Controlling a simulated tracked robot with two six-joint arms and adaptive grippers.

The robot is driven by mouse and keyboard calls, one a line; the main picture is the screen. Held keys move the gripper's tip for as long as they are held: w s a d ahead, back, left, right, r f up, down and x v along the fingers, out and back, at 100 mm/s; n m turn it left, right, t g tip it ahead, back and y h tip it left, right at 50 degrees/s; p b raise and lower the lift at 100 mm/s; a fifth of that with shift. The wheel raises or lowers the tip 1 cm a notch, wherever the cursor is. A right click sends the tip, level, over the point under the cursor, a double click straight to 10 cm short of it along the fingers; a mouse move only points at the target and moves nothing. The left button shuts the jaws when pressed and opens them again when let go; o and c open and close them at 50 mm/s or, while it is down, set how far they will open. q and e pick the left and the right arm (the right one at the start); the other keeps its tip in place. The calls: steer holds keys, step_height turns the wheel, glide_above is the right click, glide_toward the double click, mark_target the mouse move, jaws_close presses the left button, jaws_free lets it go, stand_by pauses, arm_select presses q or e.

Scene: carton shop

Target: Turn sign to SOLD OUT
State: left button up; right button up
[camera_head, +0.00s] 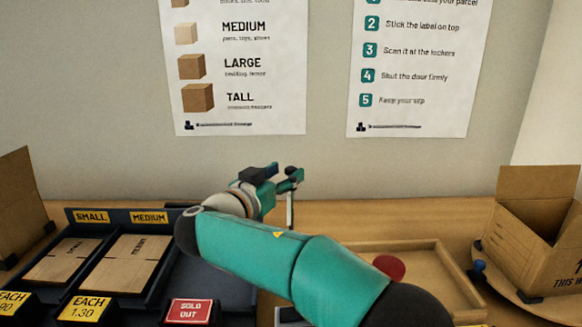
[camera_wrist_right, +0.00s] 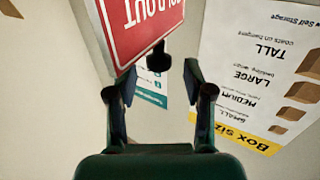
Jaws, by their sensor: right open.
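A red sign with white lettering ending in "OLD OUT" (camera_wrist_right: 145,28) fills the top left of the right wrist view, upside down and partly cut off, close to one finger. A dark round knob (camera_wrist_right: 157,56) shows beside it, ahead of the gap between my fingers. My right gripper (camera_head: 281,173) is open at the end of the teal arm; in the right wrist view its fingers (camera_wrist_right: 158,88) are apart with nothing clasped. A thin upright edge (camera_head: 290,212) stands below it; I cannot tell whether that is the sign edge-on. My left gripper is not in view.
A small red SOLD OUT plate (camera_head: 189,311) and yellow price plates (camera_head: 85,309) front the dark rack (camera_head: 172,215) of flat cartons. A wooden tray (camera_head: 440,262), a red round thing (camera_head: 388,267) and an open carton (camera_head: 518,225) are right. Posters hang behind.

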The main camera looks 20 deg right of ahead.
mark_target(288, 171)
steer(key=shift+x, duration=1.5)
jaws_close()
